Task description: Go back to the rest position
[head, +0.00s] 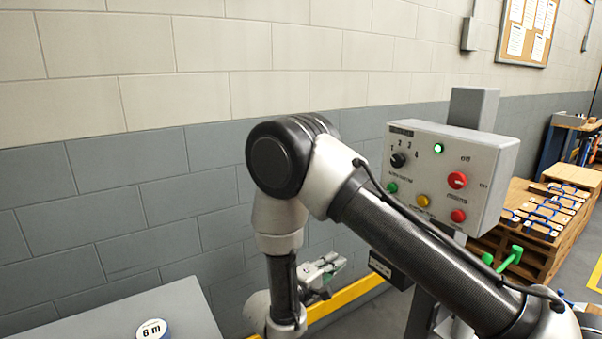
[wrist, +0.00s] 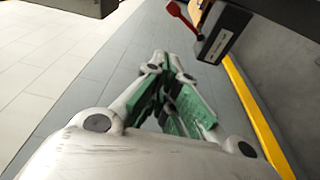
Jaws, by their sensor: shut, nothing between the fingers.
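My gripper (head: 326,268) shows in the head view below my bent arm, low in the middle of the picture, in front of the grey wall. In the wrist view my gripper (wrist: 162,62) has its green-padded fingers drawn together at the tips. Nothing is between them. The gripper is apart from the control box (head: 450,170), which stands to its right in the head view. My arm hides part of the box's post and the floor behind it.
The control box has a dial, coloured buttons and a lit green lamp. A grey surface (head: 90,318) with a "6 m" roll (head: 153,330) is at lower left. Green handles (head: 510,257) and pallets with blue-marked blocks (head: 545,215) stand at right. A yellow rail (head: 345,295) runs along the wall.

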